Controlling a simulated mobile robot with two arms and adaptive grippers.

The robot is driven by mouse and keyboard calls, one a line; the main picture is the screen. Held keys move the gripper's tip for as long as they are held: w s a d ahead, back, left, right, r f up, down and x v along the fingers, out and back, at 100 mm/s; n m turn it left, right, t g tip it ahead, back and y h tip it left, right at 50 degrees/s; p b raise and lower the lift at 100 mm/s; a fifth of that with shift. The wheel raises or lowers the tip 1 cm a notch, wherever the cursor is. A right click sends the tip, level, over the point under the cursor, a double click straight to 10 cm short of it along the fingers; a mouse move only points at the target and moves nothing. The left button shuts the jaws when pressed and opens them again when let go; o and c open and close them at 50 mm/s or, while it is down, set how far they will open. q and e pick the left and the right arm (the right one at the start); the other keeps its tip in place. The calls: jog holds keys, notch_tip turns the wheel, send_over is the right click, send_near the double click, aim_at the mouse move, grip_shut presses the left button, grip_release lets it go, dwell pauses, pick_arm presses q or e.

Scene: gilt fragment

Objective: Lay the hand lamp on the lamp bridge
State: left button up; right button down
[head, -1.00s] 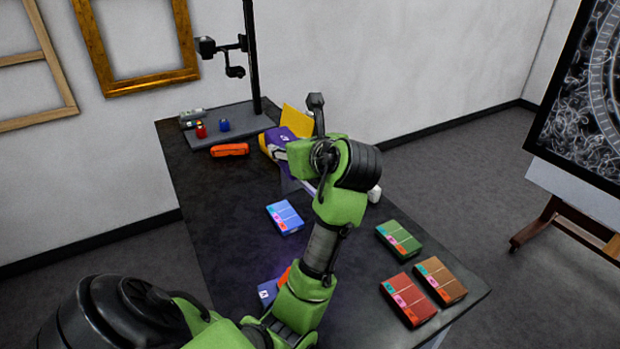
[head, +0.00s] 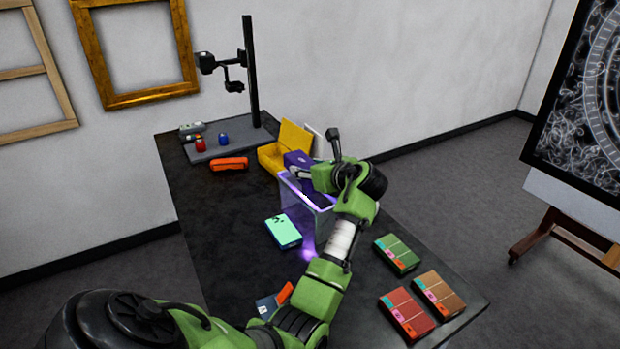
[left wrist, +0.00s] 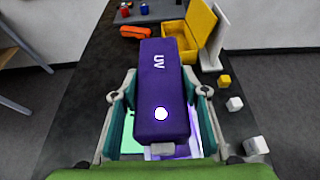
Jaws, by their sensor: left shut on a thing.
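The hand lamp is a purple block marked UV; it shows in the left wrist view (left wrist: 162,88) and partly in the head view (head: 297,160). My left gripper (left wrist: 162,112) is shut on its sides, and it also shows in the head view (head: 308,174). The lamp bridge (head: 318,222) looks like a clear stand with a violet-lit top edge, on the dark table. The lamp is over or close to it; I cannot tell whether they touch. The arm hides part of the bridge. My right gripper is not in view.
A green-glowing box (head: 283,231) lies left of the bridge. Green (head: 397,254), red (head: 407,315) and brown (head: 438,294) boxes lie at right. Behind are an open yellow case (head: 272,158), an orange pouch (head: 230,163) and a camera stand (head: 252,75). The left tabletop is clear.

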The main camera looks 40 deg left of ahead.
pick_arm(q)
jog(key=shift+w+a+f, duration=0.1)
jog(key=shift+w+f, duration=0.3)
notch_tip(320, 180, down, 3)
jog(key=shift+w+r+p, duration=0.1)
jog(key=shift+p, duration=0.35)
jog(key=shift+f, duration=0.35)
jog(key=o, duration=1.4)
jog(key=shift+f, duration=0.15)
jog(key=shift+c, duration=0.2)
jog(key=shift+d+r, duration=0.25)
jog(key=b+v, duration=0.1)
jog(key=v, duration=1)
jog(key=shift+d, duration=0.25)
